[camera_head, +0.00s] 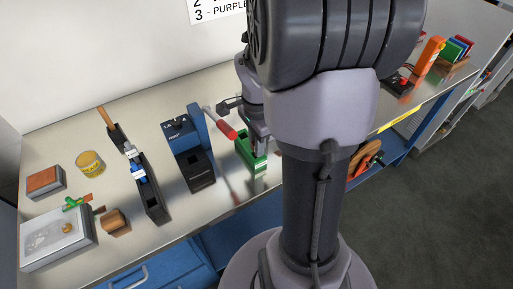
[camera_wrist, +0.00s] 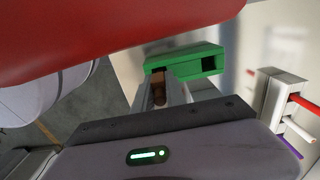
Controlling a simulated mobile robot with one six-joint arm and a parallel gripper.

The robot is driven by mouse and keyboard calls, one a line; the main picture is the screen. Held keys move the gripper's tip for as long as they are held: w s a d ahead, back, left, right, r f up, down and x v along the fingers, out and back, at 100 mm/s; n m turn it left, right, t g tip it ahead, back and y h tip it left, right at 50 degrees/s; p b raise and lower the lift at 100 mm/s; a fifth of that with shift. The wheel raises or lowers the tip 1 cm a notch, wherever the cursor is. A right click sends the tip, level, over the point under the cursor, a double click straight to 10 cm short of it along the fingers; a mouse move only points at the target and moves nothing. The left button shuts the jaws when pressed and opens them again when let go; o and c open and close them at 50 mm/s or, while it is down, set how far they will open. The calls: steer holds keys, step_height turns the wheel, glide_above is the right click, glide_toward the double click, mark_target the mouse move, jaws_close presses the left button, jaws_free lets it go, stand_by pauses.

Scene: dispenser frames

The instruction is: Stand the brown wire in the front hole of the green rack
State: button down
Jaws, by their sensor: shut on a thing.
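The green rack (camera_head: 257,169) stands on the metal bench, just left of my arm. In the wrist view the rack (camera_wrist: 185,57) lies just beyond my fingertips, with a dark open square hole near its right end. My gripper (camera_wrist: 164,88) is shut on the brown wire (camera_wrist: 158,93), which shows between the two grey fingers. The wire meets the left end of the rack in that view; I cannot tell whether it is inside a hole. In the head view my gripper (camera_head: 261,145) is at the rack, and the wire is hidden.
A large red shape (camera_wrist: 110,35) is close in the wrist view; a red-handled tool (camera_head: 221,123) lies behind the rack. A pale holder (camera_wrist: 280,95) with red, white and purple wires stands at right there. Left of the rack are a blue-black device (camera_head: 192,150) and a black stand (camera_head: 151,190).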

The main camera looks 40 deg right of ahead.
steer(key=shift+f, duration=0.1)
steer(key=c, duration=1.4)
jaws_free()
steer(key=shift+o, duration=0.2)
step_height(320, 180, up, 13)
steer(key=p, duration=0.5)
steer(key=shift+f, duration=0.15)
steer(key=shift+f, duration=0.1)
